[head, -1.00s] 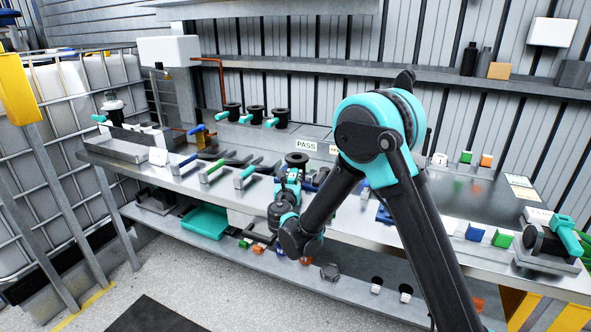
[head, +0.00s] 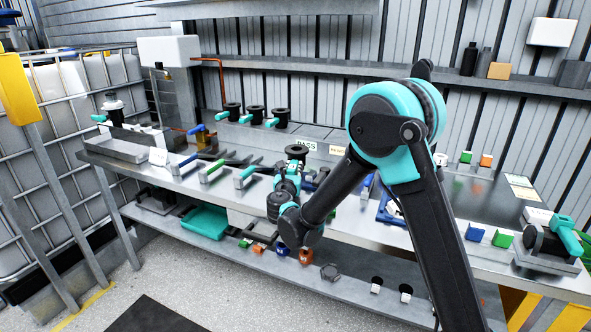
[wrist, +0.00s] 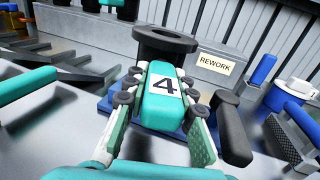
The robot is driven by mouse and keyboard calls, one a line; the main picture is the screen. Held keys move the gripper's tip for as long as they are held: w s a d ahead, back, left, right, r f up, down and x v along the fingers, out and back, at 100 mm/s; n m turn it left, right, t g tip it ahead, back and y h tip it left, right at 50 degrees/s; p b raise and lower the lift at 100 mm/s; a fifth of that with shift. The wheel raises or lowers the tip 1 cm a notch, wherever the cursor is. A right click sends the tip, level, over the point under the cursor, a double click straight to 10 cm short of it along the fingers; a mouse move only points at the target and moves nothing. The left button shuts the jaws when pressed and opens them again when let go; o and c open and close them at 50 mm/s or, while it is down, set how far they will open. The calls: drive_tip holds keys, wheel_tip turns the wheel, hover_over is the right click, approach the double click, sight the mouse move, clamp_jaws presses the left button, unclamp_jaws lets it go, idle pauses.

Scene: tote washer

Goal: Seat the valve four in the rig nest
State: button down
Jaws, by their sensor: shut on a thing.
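Valve four (wrist: 162,92) fills the middle of the wrist view, a teal handle marked 4 with a wide black flange (wrist: 165,40) behind it. My gripper (wrist: 160,95) is shut on the teal handle, with black-roller fingers on both sides. In the head view my gripper (head: 288,182) is over the middle of the bench and the valve's black flange (head: 297,150) is just beyond it. A blue plate (wrist: 118,108) shows below the valve; I cannot tell whether they touch. I cannot tell for certain which fixture is the rig nest.
Several black valves with teal or blue handles (head: 255,115) stand along the back. Coloured handles (head: 213,171) lie left of my gripper. A REWORK sign (wrist: 215,63) stands behind the valve. A blue-edged fixture (head: 385,212) is to the right. A lower shelf (head: 350,287) holds small parts.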

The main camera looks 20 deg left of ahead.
sight(294, 155)
drive_tip(key=shift+r, duration=1.8)
drive_tip(key=shift+a, duration=0.15)
